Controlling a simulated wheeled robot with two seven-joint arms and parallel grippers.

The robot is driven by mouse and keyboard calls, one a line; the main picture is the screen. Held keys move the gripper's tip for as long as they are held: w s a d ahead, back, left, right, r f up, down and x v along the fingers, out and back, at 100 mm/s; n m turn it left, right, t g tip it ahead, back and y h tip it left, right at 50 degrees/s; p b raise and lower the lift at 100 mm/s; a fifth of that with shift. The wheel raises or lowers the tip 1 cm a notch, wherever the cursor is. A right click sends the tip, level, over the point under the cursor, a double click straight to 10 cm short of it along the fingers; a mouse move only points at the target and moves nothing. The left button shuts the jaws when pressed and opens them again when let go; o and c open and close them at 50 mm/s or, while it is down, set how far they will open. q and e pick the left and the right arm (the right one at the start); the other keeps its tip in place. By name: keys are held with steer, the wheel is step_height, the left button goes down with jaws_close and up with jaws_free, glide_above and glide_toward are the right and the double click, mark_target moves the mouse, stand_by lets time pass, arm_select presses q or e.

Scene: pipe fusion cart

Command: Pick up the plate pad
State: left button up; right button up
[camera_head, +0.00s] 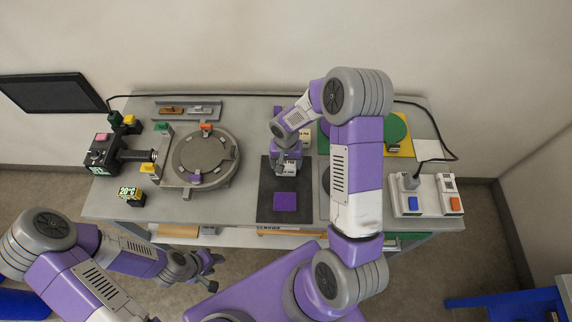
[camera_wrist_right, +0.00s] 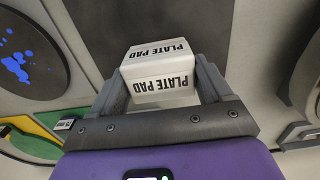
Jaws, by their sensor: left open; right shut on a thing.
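The plate pad (camera_wrist_right: 158,68) is a white block with black "PLATE PAD" lettering on two faces. In the right wrist view it sits between the two grey fingers of my right gripper (camera_wrist_right: 160,86), which is shut on it. In the head view my right gripper (camera_head: 288,168) is over the upper part of a dark mat (camera_head: 266,208), and the pad is mostly hidden there. I cannot tell whether the pad touches the mat. My left gripper (camera_head: 208,270) is open and empty, off the front edge of the table.
A purple square (camera_head: 285,201) lies on the mat. A round grey fixture (camera_head: 202,155) stands to the left on the table (camera_head: 110,208). A green disc (camera_head: 397,128) and a switch box (camera_head: 412,196) are on the right. Bare table lies between fixture and mat.

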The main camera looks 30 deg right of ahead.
mark_target(286, 162)
steer(key=shift+r, duration=0.1)
step_height(286, 162, up, 10)
steer(key=shift+f, duration=0.1)
stand_by(0.3)
